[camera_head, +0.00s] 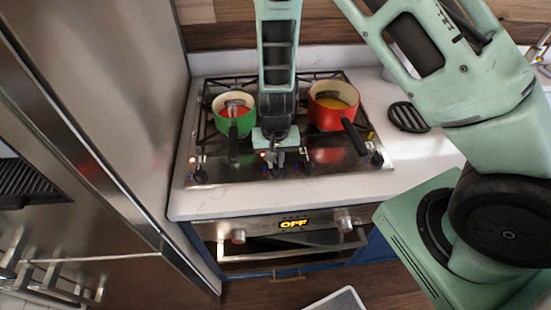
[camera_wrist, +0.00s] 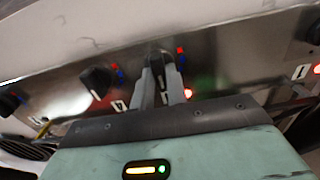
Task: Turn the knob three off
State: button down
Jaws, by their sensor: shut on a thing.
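My gripper (camera_head: 278,166) reaches down to the front strip of the stove. In the wrist view, its two fingers (camera_wrist: 161,92) are closed around a dark knob (camera_wrist: 159,60). A small red light (camera_wrist: 187,93) glows beside this knob. Its number is not clearly readable, so I cannot tell which knob it is. Other dark knobs show in the wrist view, one close to its left (camera_wrist: 97,80), one at the far left (camera_wrist: 9,103) and one at the right edge (camera_wrist: 315,61) with another lit red light.
On the stove (camera_head: 220,178), a green pot (camera_head: 242,127) stands left of my arm and a red pot (camera_head: 325,118) right of it. Both pot handles point toward the front. A black trivet (camera_head: 407,117) lies on the right counter. The oven display (camera_head: 292,224) below reads OFF.

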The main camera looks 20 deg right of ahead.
aim_at(276, 163)
jog(key=shift+w, duration=0.1)
jog(key=c, duration=1.4)
grip_release()
jog(key=shift+r, duration=0.1)
notch_tip(276, 163, up, 17)
jog(key=b, duration=0.1)
jog(key=shift+r, duration=0.15)
